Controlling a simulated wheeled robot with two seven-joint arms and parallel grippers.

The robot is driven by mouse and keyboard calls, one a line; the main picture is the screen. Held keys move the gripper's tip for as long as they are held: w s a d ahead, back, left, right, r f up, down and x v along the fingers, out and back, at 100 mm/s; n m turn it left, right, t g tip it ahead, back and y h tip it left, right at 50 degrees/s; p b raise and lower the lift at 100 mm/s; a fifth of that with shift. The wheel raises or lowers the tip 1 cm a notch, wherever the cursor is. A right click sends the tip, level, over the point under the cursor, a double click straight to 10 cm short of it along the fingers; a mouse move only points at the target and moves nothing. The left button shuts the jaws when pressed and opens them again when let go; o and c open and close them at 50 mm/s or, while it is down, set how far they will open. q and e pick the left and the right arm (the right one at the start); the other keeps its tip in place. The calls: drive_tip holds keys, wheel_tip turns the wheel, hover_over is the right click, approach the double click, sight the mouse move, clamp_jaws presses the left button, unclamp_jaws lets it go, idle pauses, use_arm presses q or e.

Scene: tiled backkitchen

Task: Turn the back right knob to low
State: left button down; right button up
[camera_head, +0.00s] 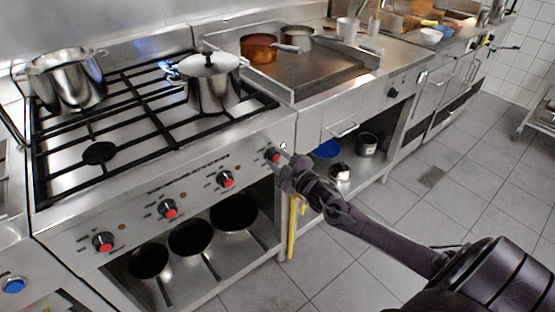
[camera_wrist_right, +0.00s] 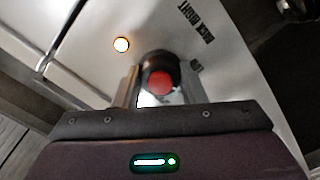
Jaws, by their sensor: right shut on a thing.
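The back right knob (camera_head: 272,155), with a red face and dark body, is the rightmost on the stove's front panel. In the right wrist view the same knob (camera_wrist_right: 161,83) sits between my fingers, under a printed label that seems to read "back right". My right gripper (camera_head: 287,168) is shut on it; in the wrist view the fingers (camera_wrist_right: 160,90) are on either side. An indicator light beside the knob glows (camera_wrist_right: 121,44). A lidded steel pot (camera_head: 210,88) stands at the back right of the stove, with blue flame visible at its left. My left gripper is not in view.
Several other red knobs, such as one (camera_head: 227,179), line the panel to the left. An open steel pot (camera_head: 68,82) stands at the back left. Pans (camera_head: 234,212) lie on the shelf below. The tiled floor (camera_head: 440,190) is clear at the right.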

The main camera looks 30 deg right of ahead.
drive_tip(key=n, duration=0.2)
drive_tip(key=shift+n, duration=0.4)
drive_tip(key=n, duration=0.3)
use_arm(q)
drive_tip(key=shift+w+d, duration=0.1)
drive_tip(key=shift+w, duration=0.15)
use_arm(e)
drive_tip(key=shift+n, duration=1.3)
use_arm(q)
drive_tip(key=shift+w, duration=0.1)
use_arm(e)
drive_tip(key=o, duration=1)
drive_tip(key=shift+r, duration=0.1)
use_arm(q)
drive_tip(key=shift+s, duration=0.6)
use_arm(e)
drive_tip(key=s, duration=0.7)
drive_tip(key=shift+s+d, duration=0.3)
drive_tip(key=shift+s, duration=0.1)
